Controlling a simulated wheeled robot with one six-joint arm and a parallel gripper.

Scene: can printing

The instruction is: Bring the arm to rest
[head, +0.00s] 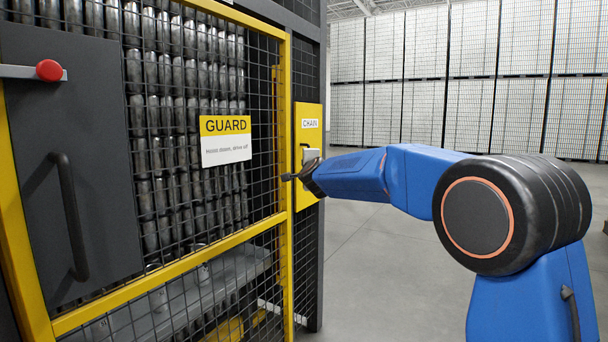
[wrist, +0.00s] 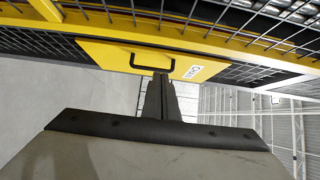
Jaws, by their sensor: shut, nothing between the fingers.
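My blue arm reaches from the lower right toward the mesh guard in the head view. My gripper (head: 288,178) is at its left end, in front of the yellow frame post and beside the yellow CHAIN panel. In the wrist view the gripper's fingers (wrist: 161,76) are together with nothing between them. Their tips appear near the black handle of the CHAIN panel (wrist: 110,54). I cannot tell whether they touch it. In the head view the CHAIN panel (head: 309,118) is partly hidden by my arm.
The mesh guard door with its GUARD sign (head: 226,141) stands at the left, with rows of metal cans behind it. A dark panel there has a handle (head: 70,215) and a red knob (head: 49,70). Open floor (head: 375,260) lies to the right; tall pallet stacks (head: 470,75) stand far behind.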

